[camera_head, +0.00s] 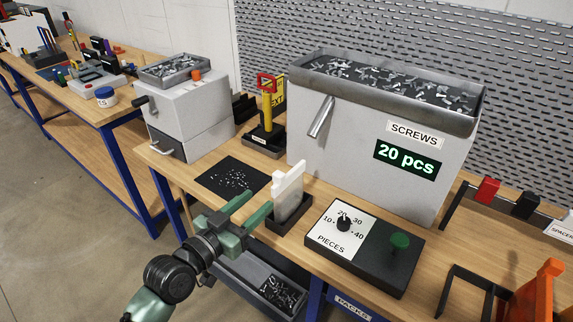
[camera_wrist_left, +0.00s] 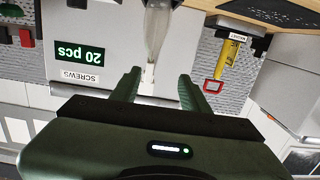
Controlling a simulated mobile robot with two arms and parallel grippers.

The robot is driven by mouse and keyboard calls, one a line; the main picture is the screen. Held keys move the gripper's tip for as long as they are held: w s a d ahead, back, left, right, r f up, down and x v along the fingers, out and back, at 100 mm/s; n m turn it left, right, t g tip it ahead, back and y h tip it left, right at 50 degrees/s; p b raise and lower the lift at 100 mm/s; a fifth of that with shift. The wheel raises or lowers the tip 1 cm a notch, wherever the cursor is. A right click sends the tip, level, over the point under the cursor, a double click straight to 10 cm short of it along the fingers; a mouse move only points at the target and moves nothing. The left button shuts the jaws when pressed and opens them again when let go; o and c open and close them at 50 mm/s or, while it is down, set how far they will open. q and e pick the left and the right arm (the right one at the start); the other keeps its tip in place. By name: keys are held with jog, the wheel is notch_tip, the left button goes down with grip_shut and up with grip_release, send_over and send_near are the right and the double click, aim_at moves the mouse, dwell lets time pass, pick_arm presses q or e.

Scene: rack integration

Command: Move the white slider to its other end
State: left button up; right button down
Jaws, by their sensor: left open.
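A flat white pouch-like piece (camera_head: 288,192) stands upright in a small dark holder (camera_head: 290,217) at the front of the bench. A small white block (camera_head: 302,165) sticks up at the far right end of its top edge; it looks like the slider, but it is too small to be sure. My left gripper (camera_head: 250,208) is open and empty, just left of the pouch. In the left wrist view the pale pouch (camera_wrist_left: 157,40) shows edge-on beyond the open fingers (camera_wrist_left: 158,88), roughly in line with the gap. I cannot make out the slider there. My right gripper is out of view.
The screw dispenser (camera_head: 368,140) with its "20 pcs" display stands behind. A control box (camera_head: 375,270) with a dial and a green knob is right of the holder. A black mat with screws (camera_head: 232,177) lies left. A grey bin (camera_head: 243,283) hangs below the bench edge.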

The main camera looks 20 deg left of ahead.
aim_at(276, 179)
pick_arm(q)
jog(key=shift+m+t+h, duration=0.3)
jog(key=shift+h, duration=0.1)
jog(key=w+d+r, duration=0.1)
jog(key=w, duration=0.1)
jog(key=w+d+r+p, duration=0.2)
jog(key=w, duration=0.1)
jog(key=shift+w+d+r, duration=0.3)
jog(key=shift+r, duration=0.1)
jog(key=shift+w+d, duration=0.25)
jog(key=shift+w, duration=0.35)
jog(key=shift+f, duration=0.1)
grip_shut()
